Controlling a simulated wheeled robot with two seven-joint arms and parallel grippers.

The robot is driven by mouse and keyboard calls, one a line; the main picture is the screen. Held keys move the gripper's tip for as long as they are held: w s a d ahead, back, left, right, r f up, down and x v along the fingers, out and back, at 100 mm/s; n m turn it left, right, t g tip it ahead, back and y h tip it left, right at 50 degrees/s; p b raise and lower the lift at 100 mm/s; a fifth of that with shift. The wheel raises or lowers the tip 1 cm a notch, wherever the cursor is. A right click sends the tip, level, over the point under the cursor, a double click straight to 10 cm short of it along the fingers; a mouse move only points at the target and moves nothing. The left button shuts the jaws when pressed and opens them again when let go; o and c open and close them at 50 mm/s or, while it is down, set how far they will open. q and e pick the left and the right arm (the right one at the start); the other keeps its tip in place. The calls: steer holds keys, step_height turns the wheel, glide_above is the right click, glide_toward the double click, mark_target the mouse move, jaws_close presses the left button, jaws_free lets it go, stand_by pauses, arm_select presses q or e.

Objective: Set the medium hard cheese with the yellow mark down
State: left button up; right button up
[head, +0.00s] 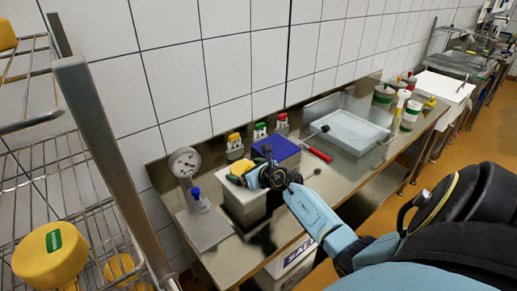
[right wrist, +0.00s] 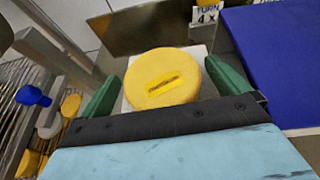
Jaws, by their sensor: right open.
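The yellow cheese with the yellow mark (right wrist: 160,98) is a round wheel, its marked face towards the right wrist camera. It lies over a pale square top, which in the head view belongs to a whitish block-like stand (head: 243,205) on the counter. The cheese also shows in the head view (head: 241,167), partly hidden by my right gripper (head: 250,176). In the right wrist view my right gripper (right wrist: 164,75) is open, with one green finger on each side of the cheese. The cheese appears to rest on the pale top. My left gripper is not in view.
A blue-topped box (head: 280,150) stands right beside the stand. A dial scale (head: 185,162) and blue-capped bottle (head: 197,195) are to the left. A wire rack holds a green-marked cheese (head: 50,253). A red-handled tool (head: 318,154) and shallow tray (head: 352,130) lie further right.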

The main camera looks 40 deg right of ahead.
steer(key=p+v, duration=0.1)
steer(key=v, duration=1)
steer(key=shift+p, duration=0.35)
steer(key=shift+w+a, duration=0.1)
